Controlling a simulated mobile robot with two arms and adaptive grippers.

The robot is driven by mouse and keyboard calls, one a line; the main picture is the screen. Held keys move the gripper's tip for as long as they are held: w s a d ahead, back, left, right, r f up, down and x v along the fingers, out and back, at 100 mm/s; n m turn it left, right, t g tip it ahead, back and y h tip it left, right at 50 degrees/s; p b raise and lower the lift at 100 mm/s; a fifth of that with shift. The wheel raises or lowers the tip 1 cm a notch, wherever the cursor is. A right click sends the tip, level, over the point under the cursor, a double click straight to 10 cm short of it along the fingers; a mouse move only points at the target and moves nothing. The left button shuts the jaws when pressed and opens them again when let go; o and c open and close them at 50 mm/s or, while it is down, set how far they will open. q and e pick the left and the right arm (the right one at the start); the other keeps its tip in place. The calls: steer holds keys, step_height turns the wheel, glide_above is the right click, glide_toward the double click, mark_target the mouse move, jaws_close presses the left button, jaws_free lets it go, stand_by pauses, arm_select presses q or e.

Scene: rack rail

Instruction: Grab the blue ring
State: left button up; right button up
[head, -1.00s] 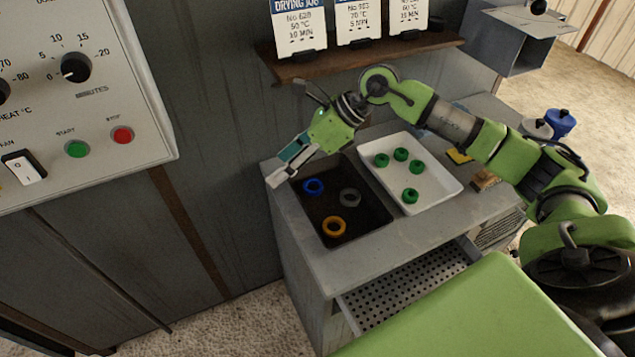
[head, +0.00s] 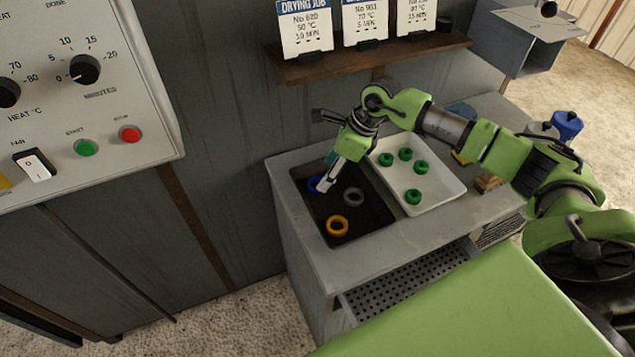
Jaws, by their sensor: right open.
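The blue ring (head: 313,184) lies at the far left of the black tray (head: 372,214), partly hidden by my right gripper. My right gripper (head: 323,186) is open and points down at the blue ring, with its fingertips at or just above it. I cannot tell whether the fingers touch the ring. A grey ring (head: 353,197) and an orange ring (head: 337,225) lie in the same tray. My left gripper is not in view.
A white tray (head: 446,198) with several green rings stands right of the black tray. A shelf (head: 330,66) with cards is on the wall behind. A perforated drawer (head: 410,280) stands open below the cabinet top (head: 330,270).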

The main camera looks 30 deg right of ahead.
mark_target(315, 187)
steer(key=p+x, duration=0.2)
steer(key=x, duration=0.1)
steer(key=shift+w+a+f, duration=0.1)
steer(key=shift+a+f, duration=0.05)
steer(key=shift+a, duration=0.15)
steer(key=shift+w+a+f, duration=0.1)
steer(key=shift+w+f, duration=0.1)
steer(key=shift+f, duration=0.3)
steer(key=c, duration=1.2)
